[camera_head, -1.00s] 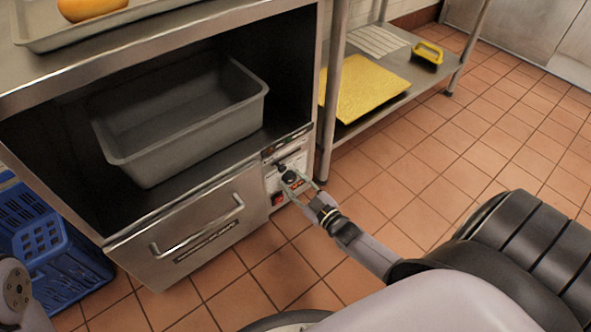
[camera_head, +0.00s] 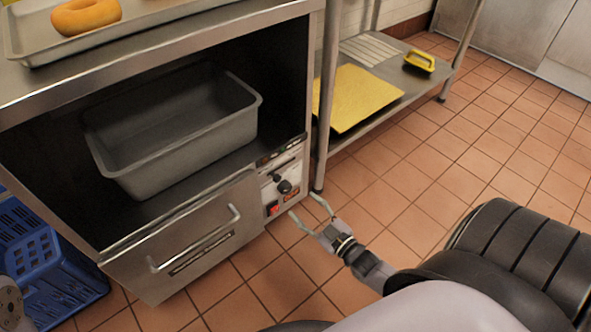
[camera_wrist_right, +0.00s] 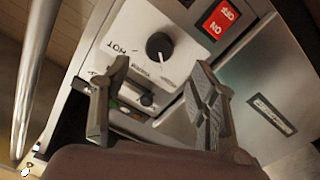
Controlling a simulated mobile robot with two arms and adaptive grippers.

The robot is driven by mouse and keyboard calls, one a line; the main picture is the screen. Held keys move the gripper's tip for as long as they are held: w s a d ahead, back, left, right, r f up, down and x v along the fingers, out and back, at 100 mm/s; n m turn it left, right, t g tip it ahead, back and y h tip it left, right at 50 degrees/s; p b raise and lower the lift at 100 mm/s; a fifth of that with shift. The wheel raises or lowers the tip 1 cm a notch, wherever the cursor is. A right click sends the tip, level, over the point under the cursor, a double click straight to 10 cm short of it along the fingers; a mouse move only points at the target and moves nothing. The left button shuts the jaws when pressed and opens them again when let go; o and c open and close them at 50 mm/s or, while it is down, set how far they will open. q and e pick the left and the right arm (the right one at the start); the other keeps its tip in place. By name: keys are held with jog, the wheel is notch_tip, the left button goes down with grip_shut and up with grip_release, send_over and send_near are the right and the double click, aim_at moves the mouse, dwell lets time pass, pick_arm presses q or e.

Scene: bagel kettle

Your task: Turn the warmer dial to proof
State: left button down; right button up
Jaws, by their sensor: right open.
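The warmer's control panel (camera_head: 290,176) is on the right end of the steel cabinet's drawer front. The black dial (camera_head: 285,187) sits on it; in the right wrist view the dial (camera_wrist_right: 159,46) shows a pale pointer line and the word HOT beside it. Any proof marking is too small to read. My right gripper (camera_head: 308,212) is open and empty, below and to the right of the dial, apart from it. In the right wrist view its two fingers (camera_wrist_right: 160,100) are spread, with the dial beyond them. At the lower left edge, part of my left arm shows, but not its gripper.
A red power switch (camera_head: 273,209) is beside the dial. The warmer drawer (camera_head: 200,235) has a bar handle. A grey tub (camera_head: 180,150) stands in the opening above. A blue crate (camera_head: 45,250) is at left. A rack leg (camera_head: 327,100) stands close right of the panel.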

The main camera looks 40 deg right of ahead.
jog(key=s, duration=0.5)
jog(key=shift+d, duration=0.15)
jog(key=shift+w, duration=0.1)
